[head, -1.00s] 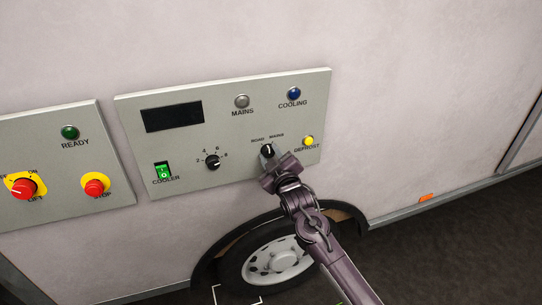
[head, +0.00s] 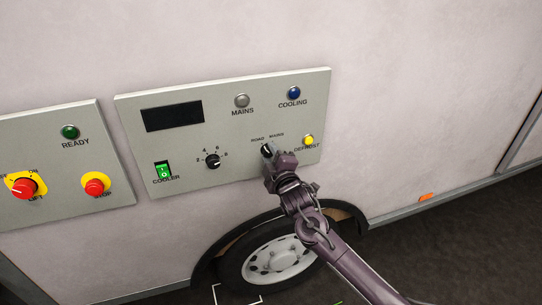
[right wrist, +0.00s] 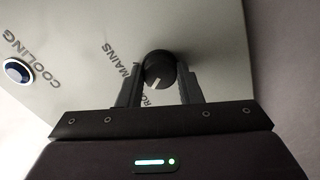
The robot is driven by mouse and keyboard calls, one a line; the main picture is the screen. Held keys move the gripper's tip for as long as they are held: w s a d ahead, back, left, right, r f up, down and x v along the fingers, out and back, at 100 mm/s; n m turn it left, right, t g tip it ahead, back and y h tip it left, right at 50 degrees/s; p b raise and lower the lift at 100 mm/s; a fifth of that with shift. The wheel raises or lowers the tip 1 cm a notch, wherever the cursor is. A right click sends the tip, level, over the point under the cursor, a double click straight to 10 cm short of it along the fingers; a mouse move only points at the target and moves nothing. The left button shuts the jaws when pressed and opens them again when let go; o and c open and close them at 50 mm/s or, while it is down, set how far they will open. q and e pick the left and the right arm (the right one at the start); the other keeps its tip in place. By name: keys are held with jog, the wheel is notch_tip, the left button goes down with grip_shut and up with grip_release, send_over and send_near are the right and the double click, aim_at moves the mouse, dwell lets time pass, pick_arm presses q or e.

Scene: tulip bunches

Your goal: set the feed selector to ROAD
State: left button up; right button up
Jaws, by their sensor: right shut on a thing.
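The feed selector (head: 265,148) is a small black knob with a white pointer line, below the ROAD and MAINS labels on the right part of the grey panel (head: 185,185). My right gripper (head: 268,154) is shut on this knob. In the right wrist view, the two fingers stand on either side of the selector knob (right wrist: 160,64). Its white line points down and left, toward the partly hidden ROAD label (right wrist: 147,101). In the head view the line leans left, toward ROAD. My left gripper is not in view.
A yellow DEFROST button (head: 308,140) is close to the right of my gripper. A grey MAINS lamp (head: 242,101) and blue COOLING lamp (head: 294,93) are above. A wheel (head: 270,262) is below.

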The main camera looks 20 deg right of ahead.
dwell(0.3)
jog(key=o, duration=1)
jog(key=s+b, duration=0.2)
jog(key=s, duration=0.5)
jog(key=shift+s+d, duration=0.1)
jog(key=shift+s, duration=0.3)
